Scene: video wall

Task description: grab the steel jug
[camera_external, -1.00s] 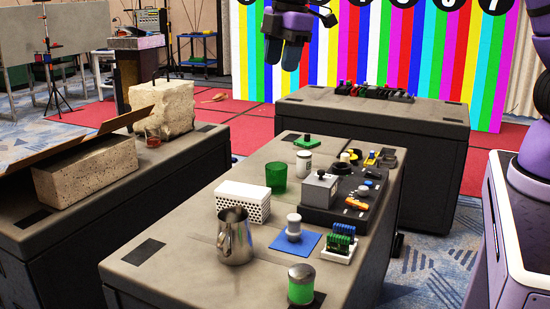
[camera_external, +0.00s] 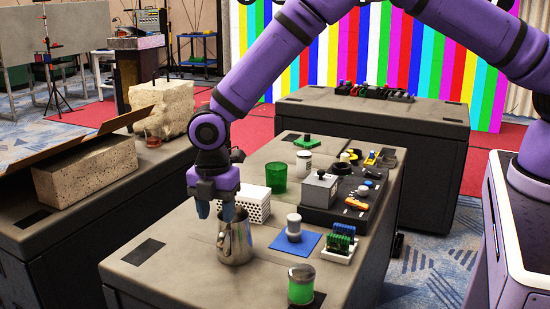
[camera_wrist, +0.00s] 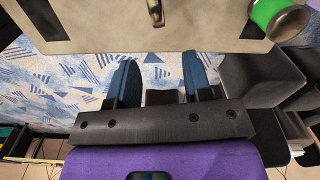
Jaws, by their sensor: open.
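The steel jug (camera_external: 237,243) stands upright near the front of the middle table in the external view. My gripper (camera_external: 215,211) points down at the jug's upper left. Its two blue fingers are apart, and the right one overlaps the jug's rim in the picture. I cannot tell whether it touches. In the wrist view the open gripper (camera_wrist: 159,78) has nothing between its fingers. A small metallic part (camera_wrist: 156,12) shows at the top edge there, perhaps the jug's handle; the rest is out of frame.
A white perforated block (camera_external: 256,206) and a green cup (camera_external: 276,178) stand behind the jug. A white knobbed piece on a blue square (camera_external: 297,243) is to its right. A green jar (camera_external: 301,287) stands at the front right. The table left of the jug (camera_external: 180,240) is clear.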

